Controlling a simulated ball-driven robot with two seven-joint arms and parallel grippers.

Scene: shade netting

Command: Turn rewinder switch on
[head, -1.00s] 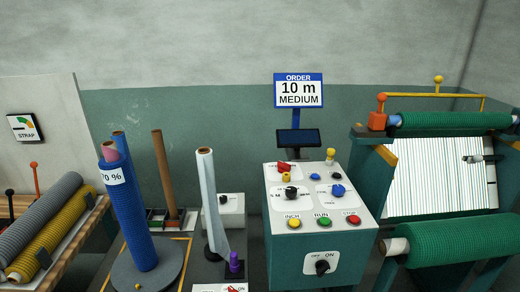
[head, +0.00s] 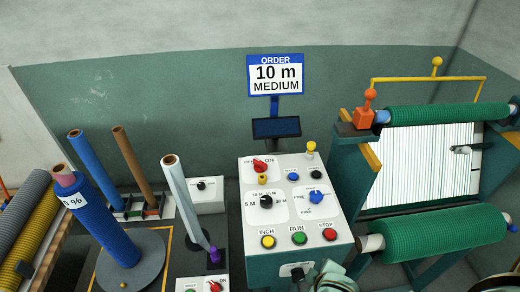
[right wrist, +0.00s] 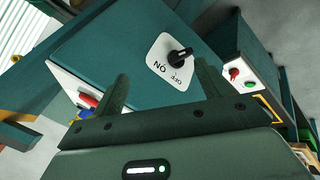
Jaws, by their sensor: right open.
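A black rotary knob (right wrist: 180,56) sits on a white OFF/ON plate (right wrist: 158,48) on the front face of the teal control cabinet. I see no contact. Which way the knob points is unclear. Part of my right gripper (head: 335,278) shows at the head view's bottom edge. My left gripper is out of view.
The cabinet top (head: 280,222) carries several knobs and yellow, green and red buttons. A green net roll (head: 435,237) stands to the right, a blue roll (head: 100,220) to the left. The order sign (head: 276,75) reads 10 m MEDIUM.

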